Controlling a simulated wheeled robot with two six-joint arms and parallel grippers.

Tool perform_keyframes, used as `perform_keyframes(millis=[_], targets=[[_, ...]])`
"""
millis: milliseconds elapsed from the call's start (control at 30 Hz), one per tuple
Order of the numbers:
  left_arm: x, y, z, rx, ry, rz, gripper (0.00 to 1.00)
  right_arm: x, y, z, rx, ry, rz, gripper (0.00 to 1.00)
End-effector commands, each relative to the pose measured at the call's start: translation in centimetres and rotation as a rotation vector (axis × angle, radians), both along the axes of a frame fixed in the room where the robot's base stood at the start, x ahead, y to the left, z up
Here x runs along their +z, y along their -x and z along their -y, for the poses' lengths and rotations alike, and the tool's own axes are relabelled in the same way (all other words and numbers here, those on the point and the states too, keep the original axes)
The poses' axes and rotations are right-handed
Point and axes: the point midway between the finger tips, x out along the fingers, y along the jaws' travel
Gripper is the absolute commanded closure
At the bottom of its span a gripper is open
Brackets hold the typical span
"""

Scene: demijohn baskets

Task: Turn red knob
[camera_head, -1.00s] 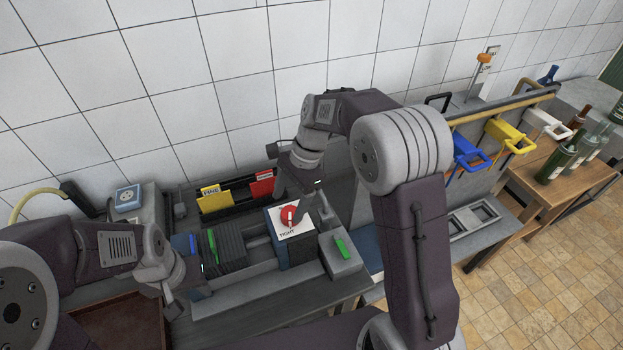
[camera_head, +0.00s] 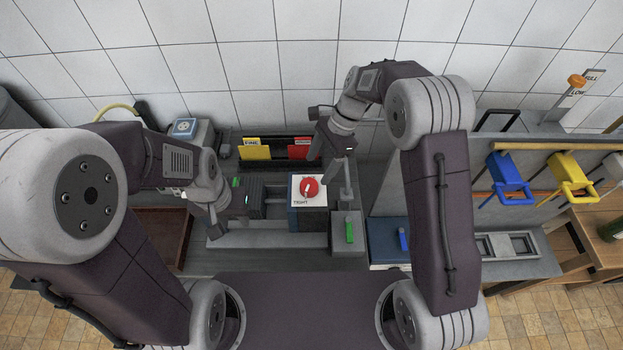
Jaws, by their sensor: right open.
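The red knob (camera_head: 309,188) is round with a white pointer mark. It sits on a white plate (camera_head: 297,199) lettered "TIGHT", on top of a dark block in the middle of the bench. My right gripper (camera_head: 331,180) hangs just above and to the right of the knob. Its fingers are apart, one behind the knob and one to its right. No contact with the knob can be made out. My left gripper (camera_head: 222,222) is low at the left of the machine, beside the dark ribbed part. Its fingers are small and partly hidden by its own wrist.
Blue (camera_head: 509,179) and yellow (camera_head: 571,176) clamps hang on a rail at the right. A brown tray (camera_head: 163,237) lies at the left.

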Motion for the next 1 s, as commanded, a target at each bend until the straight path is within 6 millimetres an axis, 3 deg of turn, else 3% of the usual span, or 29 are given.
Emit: perform_keyframes(millis=[333,667,767,900,1000], targets=[[1.4,0.0,0.0,0.000,0.000,0.000,0.64,-5.9,1.2,-2.2,0.001,0.001,-0.003,0.30],[1.4,0.0,0.0,0.000,0.000,0.000,0.64,-6.8,1.2,-2.5,0.000,0.001,0.000,0.30],[1.4,0.0,0.0,0.000,0.000,0.000,0.64,-6.7,1.2,-2.5,0.000,0.001,0.000,0.53],[1.4,0.0,0.0,0.000,0.000,0.000,0.64,-6.7,1.2,-2.5,-0.001,0.001,-0.001,0.92],[1.5,0.0,0.0,0.000,0.000,0.000,0.64,-6.7,1.2,-2.5,0.000,0.000,-0.001,0.93]])
